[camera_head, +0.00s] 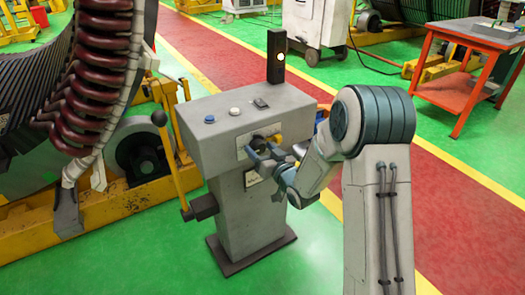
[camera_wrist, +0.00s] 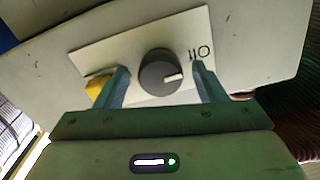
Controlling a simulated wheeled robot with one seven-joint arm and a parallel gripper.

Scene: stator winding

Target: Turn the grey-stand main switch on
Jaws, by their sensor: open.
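The grey stand (camera_head: 245,215) is upright left of my arm, with a box-shaped head on a post. Its main switch is a round dark knob (camera_wrist: 158,68) on a pale plate (camera_wrist: 120,48) on the front face. The knob's white pointer mark points right and slightly down in the wrist view, below and left of printed marks (camera_wrist: 200,52) that I cannot read surely. My gripper (camera_wrist: 162,82) is open, with one finger on each side of the knob and visible gaps to it. In the head view my gripper (camera_head: 262,158) is at the front face and partly hides the knob.
A large stator (camera_head: 95,80) is left; an orange table (camera_head: 465,75) is back right.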

